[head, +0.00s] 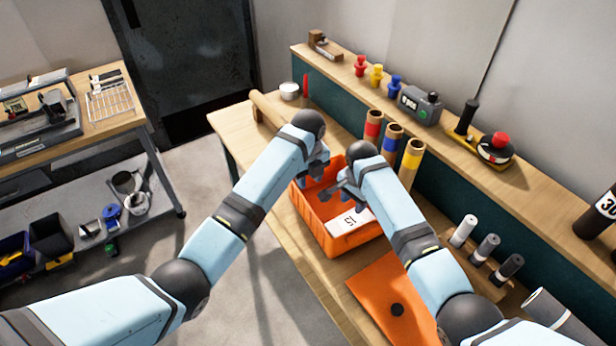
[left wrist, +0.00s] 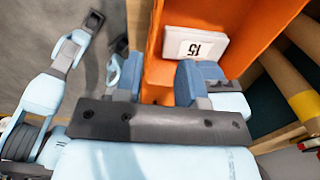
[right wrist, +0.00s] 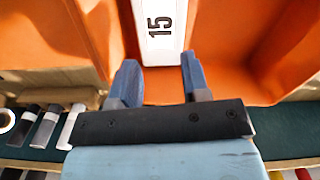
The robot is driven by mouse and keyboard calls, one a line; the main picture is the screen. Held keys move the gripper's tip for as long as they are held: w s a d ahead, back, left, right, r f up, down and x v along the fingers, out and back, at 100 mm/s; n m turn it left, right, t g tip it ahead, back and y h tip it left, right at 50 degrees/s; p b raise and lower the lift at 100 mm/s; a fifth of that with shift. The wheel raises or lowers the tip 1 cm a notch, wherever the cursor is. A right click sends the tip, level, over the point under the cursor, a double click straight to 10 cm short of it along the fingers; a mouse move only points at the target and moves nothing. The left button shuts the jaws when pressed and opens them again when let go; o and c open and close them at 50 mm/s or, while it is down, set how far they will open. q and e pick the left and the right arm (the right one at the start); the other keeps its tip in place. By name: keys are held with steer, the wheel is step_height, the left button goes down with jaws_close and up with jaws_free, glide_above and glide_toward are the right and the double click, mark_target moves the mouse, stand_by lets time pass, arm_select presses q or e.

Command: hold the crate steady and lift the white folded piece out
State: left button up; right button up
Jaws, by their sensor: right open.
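The orange crate (head: 322,236) stands on the wooden bench. The white folded piece (head: 350,221), marked 15, lies inside it; it also shows in the left wrist view (left wrist: 195,45) and right wrist view (right wrist: 160,38). My left gripper (head: 316,168) is at the crate's far end. In the left wrist view its fingers (left wrist: 160,82) stand either side of an orange crate wall; whether they press on it I cannot tell. My right gripper (right wrist: 157,78) is open and empty over the crate, its fingertips near the white piece's end. My right arm partly hides the crate.
Several cardboard tubes with coloured bands (head: 411,160) stand close behind the crate. An orange sheet (head: 375,300) with a black disc lies in front of it. Several grey and white rolls (head: 487,246) stand to the right. A raised shelf (head: 445,130) with tools runs along the back.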

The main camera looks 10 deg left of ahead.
arm_select(q)
steer(key=shift+s+f, duration=0.15)
steer(key=shift+f, duration=0.4)
glide_above(308, 225)
steer(key=f, duration=1.2)
steer(key=shift+w+f, duration=0.3)
steer(key=shift+f, duration=0.1)
jaws_close()
